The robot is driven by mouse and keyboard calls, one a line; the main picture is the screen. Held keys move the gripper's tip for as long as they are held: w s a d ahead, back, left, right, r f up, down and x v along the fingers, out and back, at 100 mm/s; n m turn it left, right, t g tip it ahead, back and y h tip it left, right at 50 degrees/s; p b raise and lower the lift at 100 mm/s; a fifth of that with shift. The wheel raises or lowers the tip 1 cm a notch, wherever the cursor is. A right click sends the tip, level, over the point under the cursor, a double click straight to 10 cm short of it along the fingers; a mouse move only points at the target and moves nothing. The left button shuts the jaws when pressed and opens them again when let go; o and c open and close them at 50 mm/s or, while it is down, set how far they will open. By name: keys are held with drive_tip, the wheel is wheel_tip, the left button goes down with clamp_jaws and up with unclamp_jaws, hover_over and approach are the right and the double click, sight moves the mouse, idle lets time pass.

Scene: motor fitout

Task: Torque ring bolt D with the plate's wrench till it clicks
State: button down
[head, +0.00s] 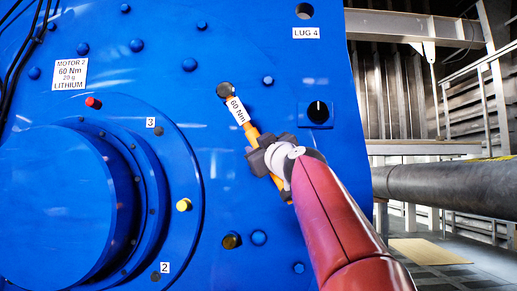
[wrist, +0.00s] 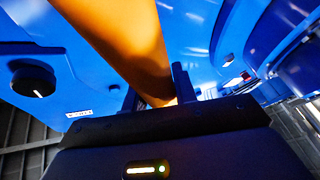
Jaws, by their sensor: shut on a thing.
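The orange torque wrench (head: 252,133) carries a white "60 Nm" tag and slants across the blue motor face in the head view. Its dark head (head: 225,89) lies at the upper left end, over the face; the bolt under it is hidden, and I cannot tell whether it is seated. My gripper (head: 270,157) is shut on the wrench handle, which also fills the middle of the wrist view (wrist: 135,45). The motor plate (head: 70,74) reads "MOTOR 2, 60 Nm, 20 g, LITHIUM". Several blue bolts (head: 189,65) dot the face. No letter D is readable.
A red plug (head: 93,103) and a yellow plug (head: 183,205) sit near the round blue hub (head: 60,205). A black knob (head: 318,112) is right of the wrench, below the "LUG 4" label (head: 306,33). A thick dark pipe (head: 450,185) and railings stand at the right.

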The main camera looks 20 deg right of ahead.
drive_tip(key=shift+w+d+r+p, duration=0.15)
drive_tip(key=shift+w+d, duration=0.1)
drive_tip(key=shift+w, duration=0.55)
drive_tip(key=shift+w+d+f+p, duration=0.1)
drive_tip(key=shift+w+d+p, duration=0.15)
drive_tip(key=shift+w, duration=0.5)
drive_tip(key=shift+w+d+r+p, duration=0.1)
drive_tip(key=shift+w+d, duration=0.2)
drive_tip(key=shift+w, duration=0.5)
drive_tip(key=shift+w+d+p, duration=0.15)
drive_tip(key=shift+w, duration=0.4)
drive_tip(key=shift+w+d+p, duration=0.15)
drive_tip(key=shift+w, duration=0.35)
drive_tip(key=shift+a, duration=0.1)
drive_tip(key=shift+w+a+f+m+t+h+b, duration=0.2)
drive_tip(key=shift+a+f+m+b, duration=0.1)
drive_tip(key=shift+a+m+b, duration=0.15)
drive_tip(key=shift+w+a+f+m+t+h+b, duration=0.1)
drive_tip(key=shift+a+f+m+t+h+b, duration=0.2)
drive_tip(key=shift+m+b, duration=0.2)
drive_tip(key=shift+a, duration=0.2)
drive_tip(key=s+a+b, duration=0.2)
drive_tip(key=s+b, duration=0.1)
drive_tip(key=s, duration=0.3)
drive_tip(key=shift+s, duration=0.3)
idle(0.4)
